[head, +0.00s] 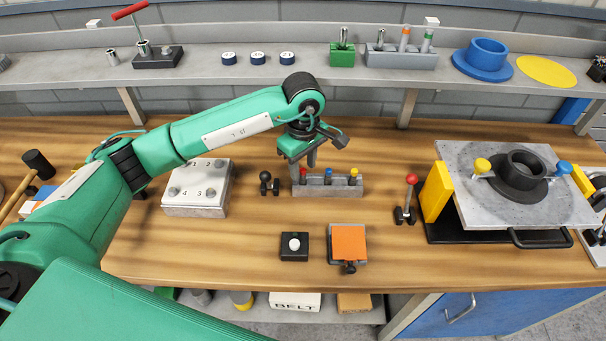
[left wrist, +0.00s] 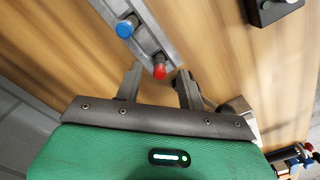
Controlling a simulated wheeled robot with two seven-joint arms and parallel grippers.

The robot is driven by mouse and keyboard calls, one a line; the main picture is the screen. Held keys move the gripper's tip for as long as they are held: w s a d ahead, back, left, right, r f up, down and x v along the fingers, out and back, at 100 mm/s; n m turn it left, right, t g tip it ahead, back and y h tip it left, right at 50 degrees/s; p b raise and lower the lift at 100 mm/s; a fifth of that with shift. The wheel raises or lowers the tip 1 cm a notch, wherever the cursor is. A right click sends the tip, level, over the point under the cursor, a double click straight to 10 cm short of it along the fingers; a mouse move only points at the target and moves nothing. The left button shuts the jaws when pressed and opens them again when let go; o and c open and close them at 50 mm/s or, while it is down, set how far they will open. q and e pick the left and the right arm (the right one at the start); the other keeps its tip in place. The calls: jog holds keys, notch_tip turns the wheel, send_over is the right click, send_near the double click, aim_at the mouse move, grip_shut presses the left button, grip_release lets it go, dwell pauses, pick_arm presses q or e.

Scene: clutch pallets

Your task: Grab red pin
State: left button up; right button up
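The red pin (head: 303,174) stands at the left end of a grey pin block (head: 330,190) in the middle of the table. A blue pin (head: 328,174) and a yellow pin (head: 353,174) stand to its right in the same block. My left gripper (head: 304,161) points down over the block's left end, at the red pin. In the left wrist view the red pin (left wrist: 160,69) lies between the two open fingertips (left wrist: 160,75), with gaps on both sides. The blue pin (left wrist: 126,27) lies outside the fingers. My right gripper is not in view.
A small black knobbed part (head: 269,184) stands just left of the block. A grey numbered box (head: 198,190) is further left. A black button box (head: 294,247) and an orange-topped block (head: 349,243) are in front. A red-knobbed lever (head: 410,198) stands to the right.

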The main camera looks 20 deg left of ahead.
aim_at(302, 168)
pick_arm(q)
jog(key=shift+a+f+p, duration=0.1)
jog(key=shift+f+p, duration=0.3)
jog(key=shift+f, duration=1.2)
jog(key=shift+w, duration=0.1)
grip_shut()
jog(key=shift+r, duration=0.1)
